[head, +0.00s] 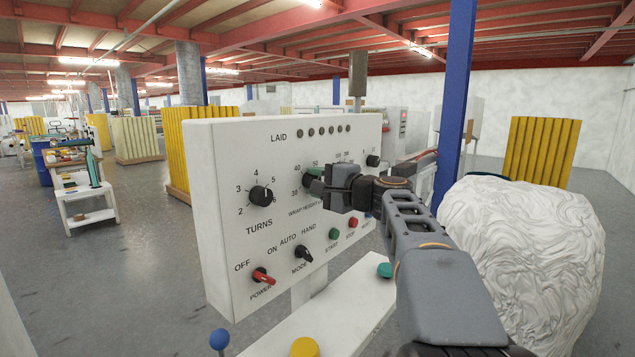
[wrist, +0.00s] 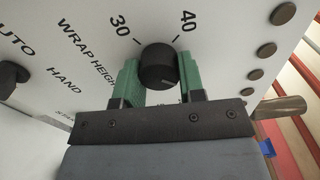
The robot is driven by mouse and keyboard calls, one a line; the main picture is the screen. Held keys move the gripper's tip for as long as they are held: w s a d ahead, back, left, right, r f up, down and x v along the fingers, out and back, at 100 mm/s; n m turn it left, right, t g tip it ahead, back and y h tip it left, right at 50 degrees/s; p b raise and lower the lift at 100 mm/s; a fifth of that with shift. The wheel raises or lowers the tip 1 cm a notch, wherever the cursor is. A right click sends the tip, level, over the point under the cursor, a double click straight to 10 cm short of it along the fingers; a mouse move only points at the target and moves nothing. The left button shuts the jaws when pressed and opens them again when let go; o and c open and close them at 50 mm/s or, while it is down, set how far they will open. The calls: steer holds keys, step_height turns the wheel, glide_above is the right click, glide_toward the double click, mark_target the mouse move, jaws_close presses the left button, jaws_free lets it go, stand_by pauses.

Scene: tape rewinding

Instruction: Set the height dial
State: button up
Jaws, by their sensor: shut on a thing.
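The height dial (wrist: 157,64) is a round black knob on the white control panel (head: 219,240). In the wrist view it sits between the two green fingers of my gripper (wrist: 158,75), with the printed numbers 30 and 40 above it and the label WRAP HEIGHT to its left. My gripper is shut on the dial, one finger on each side. In the head view my gripper (head: 318,187) reaches in from the right and hides most of the dial. I cannot clearly read the dial's pointer.
The panel also carries the TURNS dial (head: 261,195), the red POWER switch (head: 263,276), the black MODE switch (head: 303,254), a green START button (head: 334,233) and a red STOP button (head: 352,222). A white wrapped bulk (head: 525,260) stands close on the right.

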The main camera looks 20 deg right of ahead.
steer(key=o, duration=0.9)
steer(key=b+v, duration=0.1)
steer(key=v, duration=1.2)
steer(key=shift+s+d, duration=0.1)
steer(key=shift+s, duration=0.3)
steer(key=s+a+f+n+g+h+p, duration=0.1)
steer(key=a+f+n+g+h+p, duration=0.2)
steer(key=f, duration=0.7)
steer(key=s+f+g+h, duration=0.2)
steer(key=f+g, duration=0.4)
steer(key=f, duration=0.3)
steer(key=s+a+n+g+h+p, duration=0.1)
steer(key=s+a+n+p, duration=0.1)
steer(key=a+n+p, duration=0.1)
steer(key=s+a+f+n+g+p, duration=0.1)
steer(key=s+a+n+p, duration=0.1)
steer(key=a+n, duration=0.2)
steer(key=s+a+f+n+g+h+p, duration=0.1)
steer(key=s+a+n+p, duration=0.2)
steer(key=a, duration=0.3)
steer(key=shift+a+f+n+g+h+p, duration=0.2)
steer(key=shift+a+n+g+h+p, duration=0.15)
steer(key=shift+n, duration=0.25)
